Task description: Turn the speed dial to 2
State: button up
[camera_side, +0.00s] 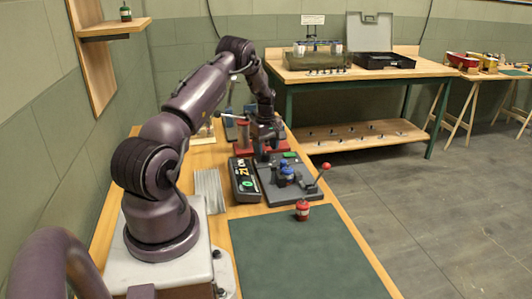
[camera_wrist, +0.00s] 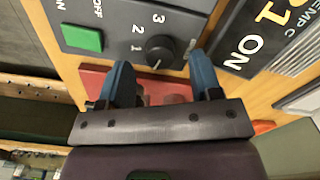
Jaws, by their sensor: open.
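The speed dial (camera_wrist: 160,48) is a round black knob on a grey control panel (camera_wrist: 195,22), marked 1, 2 and 3. A short white line shows on its lower edge in the wrist view, on the side away from the 3; it does not point at the 2. My gripper (camera_wrist: 161,62) is open, with one blue finger on each side of the dial in the picture. Whether the fingers touch the knob I cannot tell.
A green rocker (camera_wrist: 82,38) marked ON and OFF is beside the dial. A black display box (camera_side: 244,180) stands left of the panel.

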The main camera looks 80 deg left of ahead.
jog(key=shift+f, duration=1.15)
jog(key=c, duration=0.9)
jog(key=shift+c, duration=0.2)
